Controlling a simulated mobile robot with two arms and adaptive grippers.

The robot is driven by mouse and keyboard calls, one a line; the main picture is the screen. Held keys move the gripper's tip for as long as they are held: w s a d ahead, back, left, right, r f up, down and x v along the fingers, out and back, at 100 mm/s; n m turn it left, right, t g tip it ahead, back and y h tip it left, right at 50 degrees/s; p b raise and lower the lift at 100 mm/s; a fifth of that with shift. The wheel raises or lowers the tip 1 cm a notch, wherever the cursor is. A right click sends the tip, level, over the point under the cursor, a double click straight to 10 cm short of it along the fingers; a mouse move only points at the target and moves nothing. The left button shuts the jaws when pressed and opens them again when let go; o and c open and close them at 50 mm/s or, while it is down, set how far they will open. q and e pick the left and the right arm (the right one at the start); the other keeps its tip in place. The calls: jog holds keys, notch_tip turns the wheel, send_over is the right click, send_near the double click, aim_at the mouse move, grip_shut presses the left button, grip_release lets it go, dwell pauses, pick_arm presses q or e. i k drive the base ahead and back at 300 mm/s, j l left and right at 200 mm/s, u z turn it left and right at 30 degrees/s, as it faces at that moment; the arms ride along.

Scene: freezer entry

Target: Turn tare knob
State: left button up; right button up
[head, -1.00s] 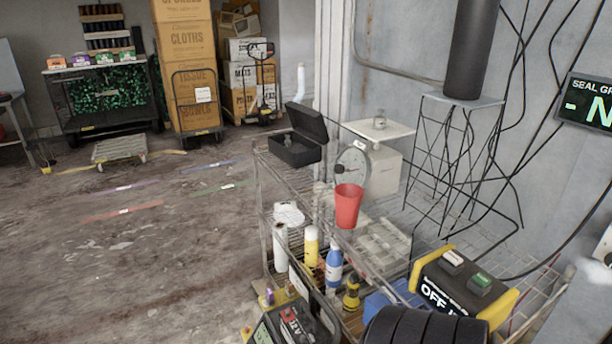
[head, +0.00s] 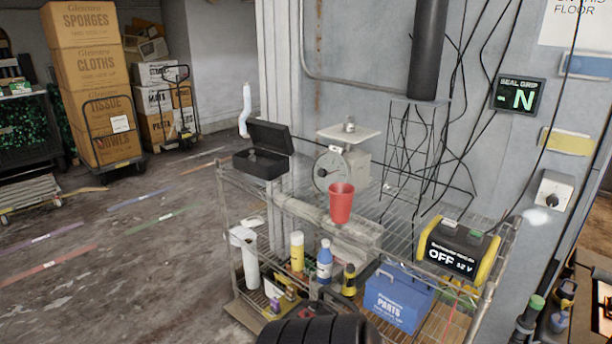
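A dial scale (head: 345,166) with a pale body and round face stands on the top wire shelf of a rack in the middle of the head view. A small metal weight (head: 349,125) sits on its flat white pan (head: 348,135). A small pale part shows between the pan and the dial, but it is too small to tell if it is the tare knob. A red cup (head: 340,203) stands in front of the scale and overlaps its lower front.
An open black case (head: 265,160) is left of the scale. A yellow-black power unit (head: 458,250) is at the shelf's right. Bottles and a blue parts box (head: 398,300) are below. A lit display (head: 517,95) and a switch box (head: 553,191) are on the wall. Floor at left is mostly clear.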

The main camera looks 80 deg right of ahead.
aim_at(321, 172)
jog(key=i+z, duration=0.75)
jog(key=z, duration=0.15)
jog(key=i+j+z, duration=0.2)
jog(key=i+z, duration=0.2)
